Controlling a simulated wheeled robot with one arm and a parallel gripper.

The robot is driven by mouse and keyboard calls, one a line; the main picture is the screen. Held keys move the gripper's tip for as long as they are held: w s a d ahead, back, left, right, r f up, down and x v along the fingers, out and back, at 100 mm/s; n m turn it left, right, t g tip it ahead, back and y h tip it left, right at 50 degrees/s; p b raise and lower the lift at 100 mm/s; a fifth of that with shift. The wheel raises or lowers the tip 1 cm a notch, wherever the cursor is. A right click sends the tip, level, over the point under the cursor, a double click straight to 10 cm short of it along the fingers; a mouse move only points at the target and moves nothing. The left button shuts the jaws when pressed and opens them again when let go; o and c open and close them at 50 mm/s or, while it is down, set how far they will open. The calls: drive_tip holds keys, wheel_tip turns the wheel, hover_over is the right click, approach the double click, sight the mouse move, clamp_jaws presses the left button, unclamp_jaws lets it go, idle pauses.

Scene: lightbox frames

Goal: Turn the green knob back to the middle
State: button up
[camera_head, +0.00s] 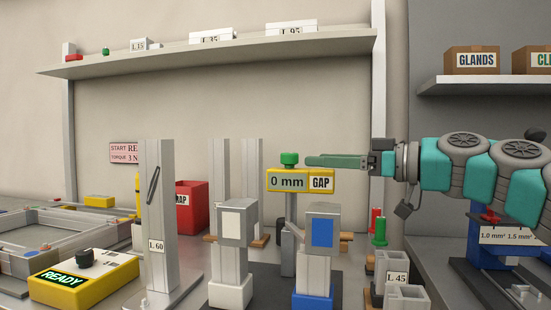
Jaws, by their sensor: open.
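The green knob (289,158) sits on top of a yellow display box (287,181) that reads "0 mm" beside a "GAP" label. The box stands on a grey post behind two clamp-like blocks. No pointer mark is visible on the knob, so its angle cannot be told. My gripper (309,160) reaches in from the right, level with the knob, its long green fingers pointing left. It is open and empty. The fingertips end just right of the knob in the picture, apart from it. The fingers overlap in this view, so their spread is hidden.
Two blocks with white (232,222) and blue (322,232) faces stand in front of the post. A tall profile labelled L 60 (156,205) stands left. A yellow READY box (84,279) with a dark knob is at front left. Air above the display is clear below the shelf (215,55).

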sight(297, 158)
drive_tip(key=shift+w+a+r, duration=0.1)
drive_tip(key=shift+a, duration=0.3)
drive_tip(key=p+x, duration=0.1)
drive_tip(key=x, duration=0.6)
drive_tip(key=shift+a, duration=0.1)
clamp_jaws()
idle(1.1)
